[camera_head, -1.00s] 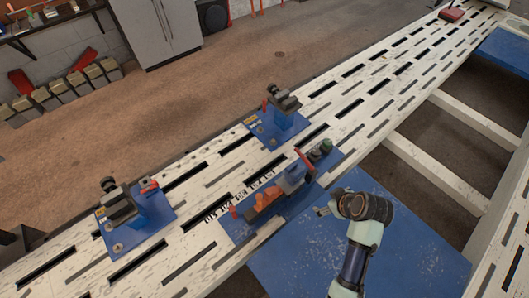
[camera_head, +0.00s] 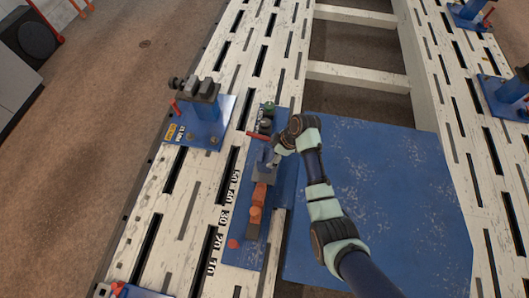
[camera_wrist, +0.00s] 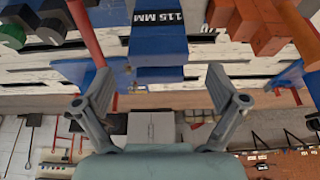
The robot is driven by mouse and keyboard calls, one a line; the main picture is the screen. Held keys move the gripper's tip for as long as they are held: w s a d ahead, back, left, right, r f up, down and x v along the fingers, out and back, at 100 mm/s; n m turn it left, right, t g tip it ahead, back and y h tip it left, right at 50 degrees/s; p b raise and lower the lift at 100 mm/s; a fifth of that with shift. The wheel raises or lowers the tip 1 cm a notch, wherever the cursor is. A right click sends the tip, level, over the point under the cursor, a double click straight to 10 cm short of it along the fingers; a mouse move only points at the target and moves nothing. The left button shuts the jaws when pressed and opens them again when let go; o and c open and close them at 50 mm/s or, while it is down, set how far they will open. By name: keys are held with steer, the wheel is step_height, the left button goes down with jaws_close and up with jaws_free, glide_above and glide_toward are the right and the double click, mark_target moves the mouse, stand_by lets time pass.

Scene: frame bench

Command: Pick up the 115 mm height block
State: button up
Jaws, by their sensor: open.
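The 115 mm block (camera_wrist: 158,48) is blue with a dark band reading "115 MM" upside down in the wrist view. It stands at the top centre, in line with the gap between my fingers. My gripper (camera_wrist: 160,88) is open, with one finger on each side of that gap and nothing held. In the head view my gripper (camera_head: 274,158) is over the row of blocks on the blue base plate (camera_head: 241,252). Which block there is the 115 mm one is hard to tell, as my wrist and fingers partly cover that area.
Orange blocks (camera_wrist: 262,25) stand to the right of the blue block, and a red rod (camera_wrist: 85,30) and green knob (camera_wrist: 12,35) to its left. In the head view a clamp stand (camera_head: 200,105) is at the left. A bare blue panel (camera_head: 380,210) lies right.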

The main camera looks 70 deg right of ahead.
mark_target(267, 158)
steer(key=b+x, duration=0.3)
steer(key=x, duration=0.2)
steer(key=shift+w+f, duration=0.1)
jaws_close()
stand_by(0.3)
step_height(267, 158, up, 20)
steer(key=p, duration=0.8)
steer(key=shift+p, duration=0.35)
